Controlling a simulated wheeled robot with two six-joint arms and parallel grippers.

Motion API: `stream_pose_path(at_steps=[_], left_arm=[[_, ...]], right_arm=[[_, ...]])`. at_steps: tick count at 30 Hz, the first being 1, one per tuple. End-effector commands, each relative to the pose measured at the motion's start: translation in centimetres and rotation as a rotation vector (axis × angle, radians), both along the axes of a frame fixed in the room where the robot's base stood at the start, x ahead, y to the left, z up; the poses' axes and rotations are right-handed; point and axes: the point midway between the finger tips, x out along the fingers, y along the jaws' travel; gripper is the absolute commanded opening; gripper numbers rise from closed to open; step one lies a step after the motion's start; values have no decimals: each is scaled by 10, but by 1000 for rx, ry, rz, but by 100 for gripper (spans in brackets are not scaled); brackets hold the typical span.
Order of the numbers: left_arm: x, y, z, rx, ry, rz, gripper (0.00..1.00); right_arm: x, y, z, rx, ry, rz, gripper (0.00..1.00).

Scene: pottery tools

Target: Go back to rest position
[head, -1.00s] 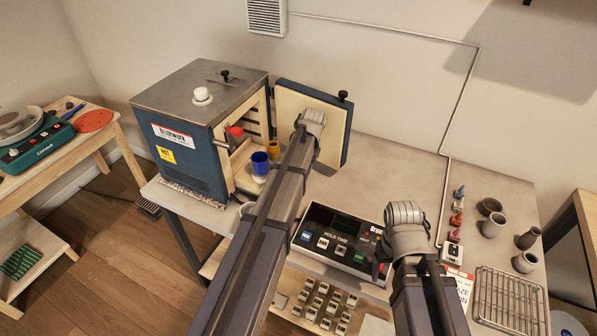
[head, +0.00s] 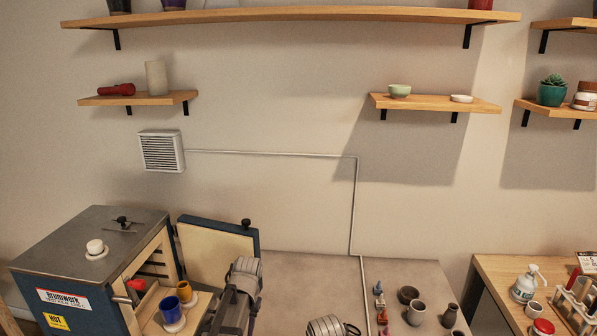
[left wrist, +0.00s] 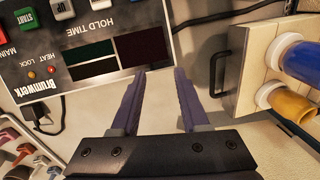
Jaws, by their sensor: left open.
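My left gripper (left wrist: 160,74) shows in the left wrist view, with its two purple fingers apart and nothing between them. Beyond the fingertips is the dark control panel (left wrist: 112,62), upside down in that view. In the head view my left wrist is at the lower middle, in front of the open kiln door (head: 218,252). Only a rounded part of my right arm shows at the bottom edge of the head view; its fingers are out of sight.
The kiln (head: 90,260) stands open at left. A blue cup (head: 170,308) and a yellow cup (head: 184,291) sit on its pulled-out shelf, close to my left arm. Small pots (head: 408,294) stand at the right. The grey tabletop (head: 310,275) between is mostly clear; wall shelves (head: 290,15) are above.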

Motion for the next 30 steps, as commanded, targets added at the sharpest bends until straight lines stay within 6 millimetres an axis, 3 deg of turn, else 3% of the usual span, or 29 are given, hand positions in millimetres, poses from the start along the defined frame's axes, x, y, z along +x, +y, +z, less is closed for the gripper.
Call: stream_pose_path(at_steps=[1,6,9,12,16,30], left_arm=[[-39,-26,-2,-7,7,-30,45],[-118,-84,-4,-29,32,-100,45],[-153,-103,-5,-37,43,-130,45],[-175,-114,-6,-41,51,-148,45],[-185,-119,-6,-44,57,-158,45],[-183,-120,-6,-44,56,-157,45]], right_arm=[[0,0,-2,0,0,0,74],[0,0,-4,0,0,0,74],[0,0,-4,0,0,0,74],[0,0,-5,0,0,0,74],[0,0,-5,0,0,0,74],[0,0,-5,0,0,0,74]])
